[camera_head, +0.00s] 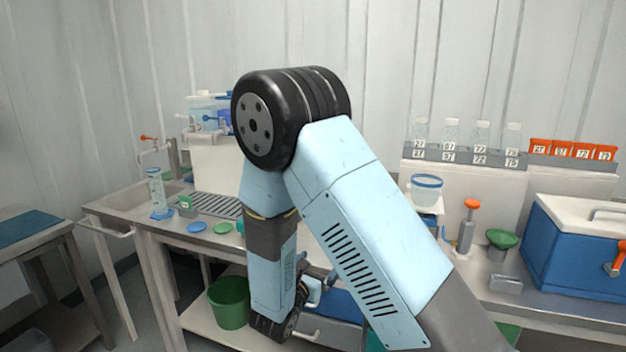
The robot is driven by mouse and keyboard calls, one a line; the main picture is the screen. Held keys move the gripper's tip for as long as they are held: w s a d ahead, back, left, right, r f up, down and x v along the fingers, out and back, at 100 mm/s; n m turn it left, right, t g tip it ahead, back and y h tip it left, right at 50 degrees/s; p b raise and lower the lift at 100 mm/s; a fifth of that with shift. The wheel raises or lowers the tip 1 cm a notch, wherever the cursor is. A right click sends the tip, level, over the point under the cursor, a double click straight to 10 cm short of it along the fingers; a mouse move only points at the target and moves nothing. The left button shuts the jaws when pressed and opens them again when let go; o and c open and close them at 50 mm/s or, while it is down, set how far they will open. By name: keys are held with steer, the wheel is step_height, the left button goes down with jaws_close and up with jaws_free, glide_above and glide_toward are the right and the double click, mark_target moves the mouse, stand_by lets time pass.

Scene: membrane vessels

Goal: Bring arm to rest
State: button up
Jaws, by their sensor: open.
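My arm (350,220) rises from the lower right, bends at a black elbow joint and runs down in front of the bench. My gripper (318,285) shows only in small part, low beside the end of my forearm and in front of the bench's lower part. It is open; its fingertips are hard to make out and I see nothing held in it.
The bench (165,222) holds a blue cooler box (580,250), a green funnel (502,238), a clear blue-rimmed vessel (426,190) and a rack (465,157) of bottles. A green bucket (228,305) stands on the lower shelf. A side table (30,235) is at left.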

steer(key=s+d+r+m+g+h, duration=0.1)
steer(key=s+d+r+m+g, duration=0.35)
steer(key=d+m, duration=0.2)
steer(key=s+d+r+m+g, duration=0.3)
steer(key=d+r+m+g, duration=0.15)
steer(key=d, duration=0.35)
steer(key=s+d+r+m+g+h, duration=0.1)
steer(key=s+d+r+m+g, duration=0.4)
steer(key=d, duration=0.3)
steer(key=s+r+m+t+y, duration=0.3)
steer(key=s+r+m+y, duration=0.7)
steer(key=s+m, duration=0.3)
steer(key=shift+s+a+r+m+t, duration=0.2)
steer(key=shift+s+r+m+t, duration=0.15)
steer(key=shift+s, duration=0.55)
